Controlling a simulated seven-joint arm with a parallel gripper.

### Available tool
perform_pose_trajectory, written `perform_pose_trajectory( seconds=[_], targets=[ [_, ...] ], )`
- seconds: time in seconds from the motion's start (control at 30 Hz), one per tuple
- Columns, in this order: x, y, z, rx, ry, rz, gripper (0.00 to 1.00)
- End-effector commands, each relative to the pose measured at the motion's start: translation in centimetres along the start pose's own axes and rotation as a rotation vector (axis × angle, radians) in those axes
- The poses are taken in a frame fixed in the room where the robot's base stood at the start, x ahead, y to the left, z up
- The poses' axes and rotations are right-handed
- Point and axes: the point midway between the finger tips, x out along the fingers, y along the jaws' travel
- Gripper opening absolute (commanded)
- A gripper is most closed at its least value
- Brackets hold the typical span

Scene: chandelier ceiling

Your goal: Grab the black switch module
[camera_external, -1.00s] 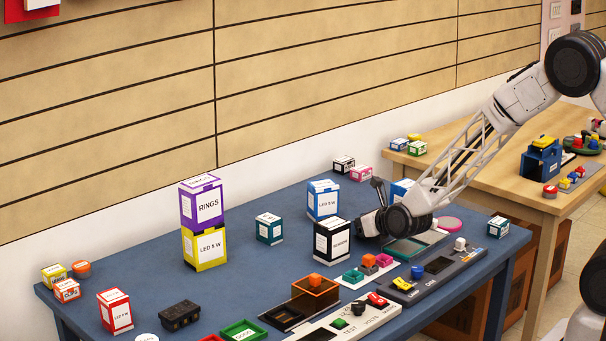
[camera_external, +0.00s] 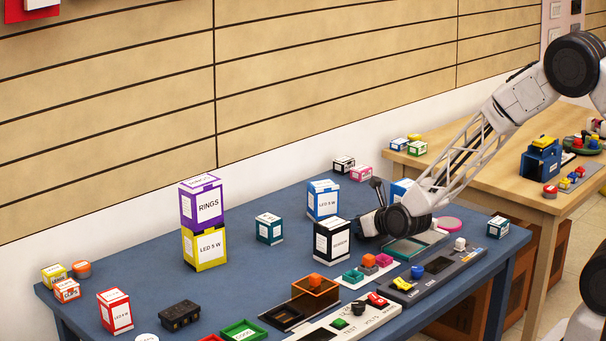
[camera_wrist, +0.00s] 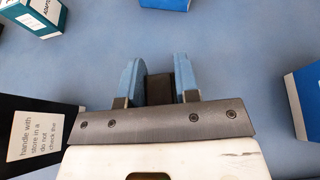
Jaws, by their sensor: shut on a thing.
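My gripper (camera_external: 363,224) is low over the blue table, just behind and to the right of a black labelled box, which partly hides its tip. In the wrist view its two blue fingers (camera_wrist: 158,78) are shut on a small dark block (camera_wrist: 159,89), which looks like the black switch module. The fingers press on both sides of the block, and its lower end is hidden by the gripper body. In the outside view I cannot make the block out.
The black box (camera_external: 331,241) stands close by, also at the wrist view's left edge (camera_wrist: 36,130). A blue-white box (camera_external: 323,200) stands behind it. A panel (camera_external: 437,270) and small coloured blocks lie in front.

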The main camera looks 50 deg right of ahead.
Motion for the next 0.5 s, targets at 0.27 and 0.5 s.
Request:
perform_pose_trajectory(
  seconds=[0.27,0.5],
  targets=[
    [0.0,0.0,0.1,0.000,0.000,0.000,0.06],
    [-0.4,0.0,1.1,0.000,-0.001,0.000,0.06]
  ],
)
